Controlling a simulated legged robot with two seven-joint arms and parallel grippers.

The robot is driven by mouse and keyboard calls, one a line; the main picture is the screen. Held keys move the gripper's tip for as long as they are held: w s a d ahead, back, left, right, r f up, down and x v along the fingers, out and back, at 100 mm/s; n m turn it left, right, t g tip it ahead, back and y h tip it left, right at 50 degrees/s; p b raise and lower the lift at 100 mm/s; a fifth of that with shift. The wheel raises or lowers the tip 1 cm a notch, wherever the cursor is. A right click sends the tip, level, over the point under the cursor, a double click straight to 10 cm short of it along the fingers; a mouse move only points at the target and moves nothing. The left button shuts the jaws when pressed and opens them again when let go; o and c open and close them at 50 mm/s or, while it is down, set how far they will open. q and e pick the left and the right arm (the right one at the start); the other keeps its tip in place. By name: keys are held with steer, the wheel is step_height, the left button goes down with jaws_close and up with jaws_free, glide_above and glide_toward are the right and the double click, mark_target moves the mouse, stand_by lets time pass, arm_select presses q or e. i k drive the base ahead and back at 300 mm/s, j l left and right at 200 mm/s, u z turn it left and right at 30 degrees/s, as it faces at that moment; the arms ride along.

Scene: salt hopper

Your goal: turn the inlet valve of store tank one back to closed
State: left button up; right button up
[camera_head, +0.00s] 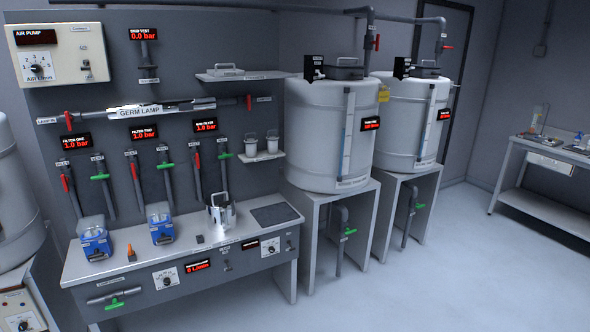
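Two white store tanks stand on grey stands. The nearer one (315,130) appears to be store tank one, but its label is too small to read surely. Above it a grey pipe comes down from overhead, with a small red valve handle (377,42) on it, apparently the inlet valve. That handle looks upright, along the pipe. Over the farther tank (405,125), a similar red handle (447,47) sticks out sideways from its pipe. Below the tanks are green outlet handles, one under the nearer tank (350,231) and one under the farther (419,206). Neither gripper shows.
A bench (235,236) with blue pumps and a metal jug (221,212) stands left of the tanks, below a wall panel of pipes and valves. A side table (555,157) is at the right. The floor (440,285) in front of the tanks is clear.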

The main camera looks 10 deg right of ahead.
mark_target(377, 43)
steer(key=i+l+z, duration=0.15)
steer(key=i+z, duration=0.6)
steer(key=i+j+z, duration=0.1)
steer(key=i+z, duration=0.3)
steer(key=i, duration=0.15)
steer(key=i+j+z, duration=0.2)
steer(key=i+z, duration=0.15)
steer(key=i+l, duration=0.2)
steer(key=i, duration=0.2)
steer(key=i+l, duration=0.2)
steer(key=i, duration=0.2)
steer(key=i+l, duration=0.15)
steer(key=i, duration=0.25)
steer(key=i+l+u, duration=0.35)
steer(key=l, duration=0.4)
steer(key=i+l+u, duration=0.2)
steer(key=l, duration=0.25)
steer(key=i, duration=0.1)
